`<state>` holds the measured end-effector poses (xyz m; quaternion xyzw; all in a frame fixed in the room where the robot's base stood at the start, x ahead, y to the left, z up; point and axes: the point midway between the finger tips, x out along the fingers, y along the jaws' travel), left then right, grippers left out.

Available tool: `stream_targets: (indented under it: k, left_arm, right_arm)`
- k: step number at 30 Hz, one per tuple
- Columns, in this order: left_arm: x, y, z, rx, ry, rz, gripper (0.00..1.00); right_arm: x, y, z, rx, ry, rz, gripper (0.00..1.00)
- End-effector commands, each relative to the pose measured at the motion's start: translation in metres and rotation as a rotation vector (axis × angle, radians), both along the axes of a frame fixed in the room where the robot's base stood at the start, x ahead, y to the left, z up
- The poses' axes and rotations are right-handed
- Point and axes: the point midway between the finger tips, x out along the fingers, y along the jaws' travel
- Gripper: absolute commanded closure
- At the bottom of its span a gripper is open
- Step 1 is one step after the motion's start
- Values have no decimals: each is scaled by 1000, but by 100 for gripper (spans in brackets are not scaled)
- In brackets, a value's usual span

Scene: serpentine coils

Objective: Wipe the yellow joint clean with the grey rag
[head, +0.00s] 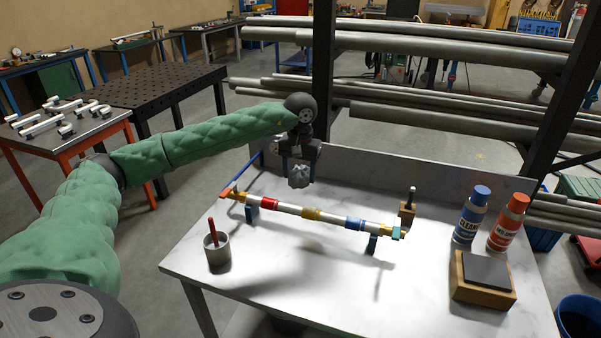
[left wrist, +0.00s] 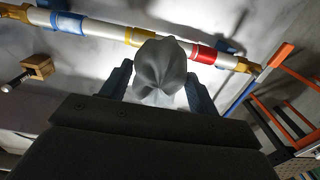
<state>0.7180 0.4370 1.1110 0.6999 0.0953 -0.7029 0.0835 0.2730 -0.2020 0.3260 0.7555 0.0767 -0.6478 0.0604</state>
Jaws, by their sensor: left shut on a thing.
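A pale pipe (head: 290,208) lies across blue supports on the white table. The yellow joint (head: 311,214) is a band near its middle, between the red joint (head: 269,203) and the blue joint (head: 354,223). In the left wrist view the yellow joint (left wrist: 140,37) shows at the upper middle, partly behind the rag. My left gripper (head: 300,168) is shut on the bunched grey rag (head: 299,177), which also shows in the left wrist view (left wrist: 160,68). The rag hangs behind the pipe in the head view, apart from it. My right gripper is not in view.
A grey cup (head: 217,252) with a red-handled tool stands at front left. A blue-capped bottle (head: 471,215), an orange bottle (head: 508,223) and a wooden block with a dark top (head: 482,279) stand at right. A low back panel (head: 390,170) edges the table. The front middle is clear.

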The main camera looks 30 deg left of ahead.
Motion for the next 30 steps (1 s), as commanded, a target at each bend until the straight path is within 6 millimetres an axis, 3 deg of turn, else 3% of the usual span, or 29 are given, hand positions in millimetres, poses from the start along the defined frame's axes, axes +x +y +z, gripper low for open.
stream_targets:
  k: [10, 22, 30]
  left_arm:
    - [0, 0, -5, 2, 2, -83, 61]
    - [-1, 0, -44, 2, 4, -83, 61]
    - [0, 0, -51, 2, 2, -83, 61]
  right_arm:
    - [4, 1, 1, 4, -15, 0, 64]
    - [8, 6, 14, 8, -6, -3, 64]
    - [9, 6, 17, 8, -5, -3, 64]
